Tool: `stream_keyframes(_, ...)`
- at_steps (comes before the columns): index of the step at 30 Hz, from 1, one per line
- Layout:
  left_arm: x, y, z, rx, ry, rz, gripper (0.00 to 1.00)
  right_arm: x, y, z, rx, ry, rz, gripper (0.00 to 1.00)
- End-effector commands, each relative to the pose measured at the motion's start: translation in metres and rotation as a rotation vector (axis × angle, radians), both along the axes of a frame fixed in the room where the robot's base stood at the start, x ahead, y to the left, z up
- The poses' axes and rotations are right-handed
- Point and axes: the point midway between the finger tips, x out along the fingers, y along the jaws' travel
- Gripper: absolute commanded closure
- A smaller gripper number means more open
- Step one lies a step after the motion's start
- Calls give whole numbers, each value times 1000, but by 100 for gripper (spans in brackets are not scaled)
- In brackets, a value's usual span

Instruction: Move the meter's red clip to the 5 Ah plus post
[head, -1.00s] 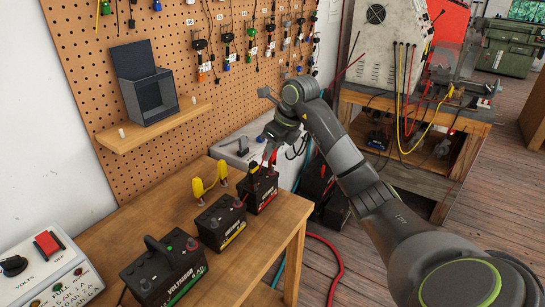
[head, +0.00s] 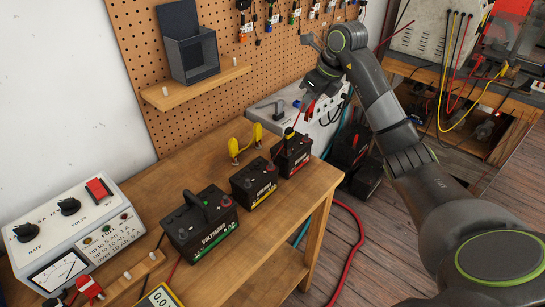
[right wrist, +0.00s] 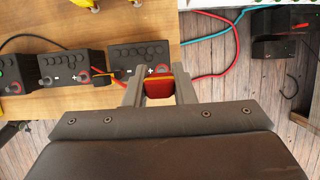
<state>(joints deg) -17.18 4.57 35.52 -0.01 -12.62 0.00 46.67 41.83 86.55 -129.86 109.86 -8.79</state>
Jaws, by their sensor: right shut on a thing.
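My right gripper (head: 312,101) is shut on a red clip (right wrist: 158,88), which sits between its fingertips in the right wrist view. In the head view the clip shows as a small red shape, with a red lead running down from it. It is above and slightly right of the red-striped battery (head: 292,155) at the far end of the bench. In the right wrist view a battery (right wrist: 132,54) with a red-ringed plus post is just beyond the clip; contact cannot be told. The yellow-edged meter (head: 160,296) is partly cut off at the bottom. My left gripper is out of view.
A yellow-striped battery (head: 254,182) and a larger green-striped battery (head: 200,225) stand nearer on the bench (head: 240,262). A charger box (head: 75,225) is at left. A grey case (head: 290,107) lies beyond the bench.

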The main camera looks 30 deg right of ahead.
Motion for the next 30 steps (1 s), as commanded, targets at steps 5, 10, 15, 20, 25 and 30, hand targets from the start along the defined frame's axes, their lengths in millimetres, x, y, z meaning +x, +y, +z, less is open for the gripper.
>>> stream_keyframes(5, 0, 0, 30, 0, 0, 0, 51, 0, 0, 42, 0, -1, 0, 88)
stream_keyframes(10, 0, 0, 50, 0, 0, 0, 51, 0, 0, 72, 0, -1, 1, 88)
stream_keyframes(15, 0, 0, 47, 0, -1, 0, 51, -10, 25, 71, 0, -1, 5, 88)
stream_keyframes(20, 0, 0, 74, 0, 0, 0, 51, -21, 50, 78, 1, 0, 5, 88)
stream_keyframes(25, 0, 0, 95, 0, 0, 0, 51, -27, 67, 78, 2, 2, 4, 88)
stream_keyframes(30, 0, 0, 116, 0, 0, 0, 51, -34, 85, 77, 2, 3, 5, 88)
